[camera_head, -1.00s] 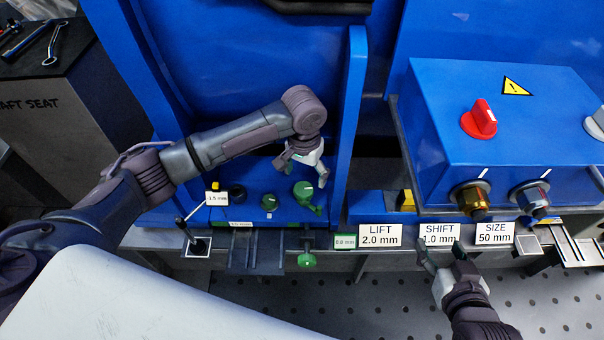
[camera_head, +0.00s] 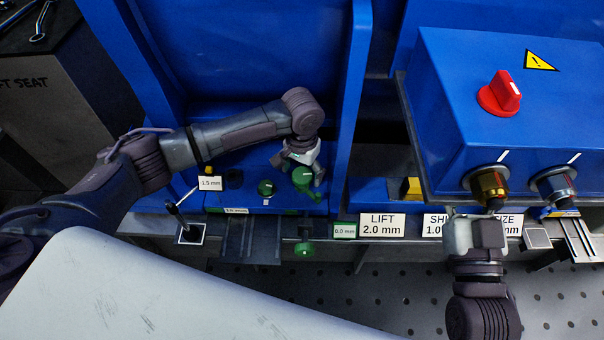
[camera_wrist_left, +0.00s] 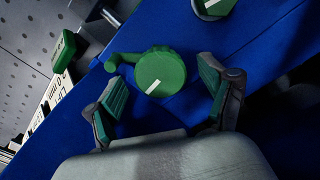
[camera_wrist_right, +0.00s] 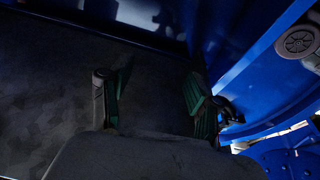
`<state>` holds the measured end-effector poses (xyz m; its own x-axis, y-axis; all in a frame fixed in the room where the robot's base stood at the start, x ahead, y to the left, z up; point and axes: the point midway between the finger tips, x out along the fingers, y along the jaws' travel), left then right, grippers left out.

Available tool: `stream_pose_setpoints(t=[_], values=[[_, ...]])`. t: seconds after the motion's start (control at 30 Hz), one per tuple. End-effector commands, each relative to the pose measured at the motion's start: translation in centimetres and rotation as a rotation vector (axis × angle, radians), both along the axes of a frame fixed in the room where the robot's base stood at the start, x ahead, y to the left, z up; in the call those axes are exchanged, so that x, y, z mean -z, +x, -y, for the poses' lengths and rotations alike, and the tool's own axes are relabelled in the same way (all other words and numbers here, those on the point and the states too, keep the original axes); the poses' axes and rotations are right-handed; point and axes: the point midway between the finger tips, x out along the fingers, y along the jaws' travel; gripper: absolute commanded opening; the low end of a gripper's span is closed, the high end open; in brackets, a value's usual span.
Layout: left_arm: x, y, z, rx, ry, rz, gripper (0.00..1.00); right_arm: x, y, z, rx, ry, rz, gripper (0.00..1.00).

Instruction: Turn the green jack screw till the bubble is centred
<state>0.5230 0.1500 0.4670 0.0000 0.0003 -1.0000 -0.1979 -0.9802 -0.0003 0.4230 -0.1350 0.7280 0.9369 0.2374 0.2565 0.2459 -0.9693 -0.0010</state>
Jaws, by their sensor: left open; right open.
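A round green knob (camera_head: 307,181) with a white mark and a side lever sits on the blue ledge below my left gripper (camera_head: 303,163). In the left wrist view the same green knob (camera_wrist_left: 162,72) lies between the fingertips of my open left gripper (camera_wrist_left: 160,88), with a gap on each side. I cannot tell whether this knob is the jack screw. Another green knob (camera_head: 266,187) is to its left, and a third (camera_head: 304,249) hangs at the front edge. My right gripper (camera_head: 476,222) is open and empty before the label row. No bubble can be made out.
A blue control box (camera_head: 450,110) with a red knob (camera_head: 499,95) and two metal knobs stands at right. A LIFT 2.0 mm label (camera_head: 382,225) and a green 0.0 mm label (camera_head: 344,230) line the front. A black lever (camera_head: 181,222) stands at left.

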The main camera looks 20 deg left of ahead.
Motion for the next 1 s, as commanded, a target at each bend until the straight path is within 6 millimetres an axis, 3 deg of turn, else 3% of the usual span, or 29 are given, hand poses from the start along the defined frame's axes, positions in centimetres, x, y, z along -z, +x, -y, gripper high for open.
stream_pose_setpoints(t=[0.4,0.77,0.9,1.0], values=[[0.4,0.0,0.0,0.0,0.0,0.0,0.81,-0.8,-0.2,-0.1,-0.003,0.013,0.048,0.62],[0.4,0.0,0.0,0.0,0.001,0.0,0.22,-0.8,-0.2,-0.1,-0.002,0.012,0.046,0.62],[0.3,0.0,0.0,-0.003,0.0,0.0,0.22,-0.8,-0.1,-0.1,-0.002,0.008,0.029,0.62],[-0.1,0.2,0.1,-0.013,-0.003,0.001,0.22,1.3,0.5,0.0,0.004,-0.021,-0.084,0.62]])
